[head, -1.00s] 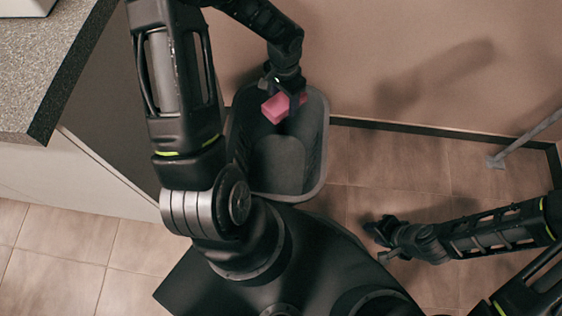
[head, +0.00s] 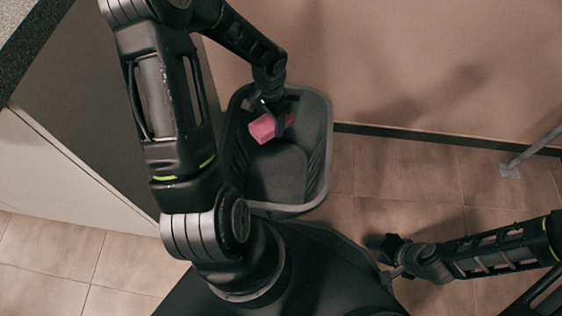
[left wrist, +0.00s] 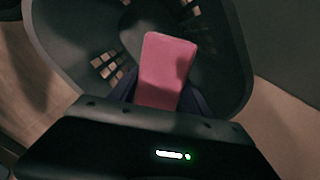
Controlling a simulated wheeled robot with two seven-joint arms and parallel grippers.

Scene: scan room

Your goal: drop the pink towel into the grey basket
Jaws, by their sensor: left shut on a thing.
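The pink towel (head: 263,128) is a small folded block, held by my left gripper (head: 278,115) over the opening of the grey basket (head: 323,150). In the left wrist view the towel (left wrist: 167,65) sticks out from between the fingers, with the basket (left wrist: 75,50) wall and its slotted holes around and behind it. The left gripper is shut on the towel. How far the towel is above the basket floor is hard to tell. My right gripper (head: 378,247) is low at the right, away from the basket; its fingers are too dark and small to read.
The basket stands on a tiled floor (head: 400,175) against the wall (head: 420,70). A dark cabinet side (head: 90,90) with a speckled counter top (head: 28,35) is at the left. A grey pole's foot (head: 510,170) stands at the right. Floor between basket and pole is clear.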

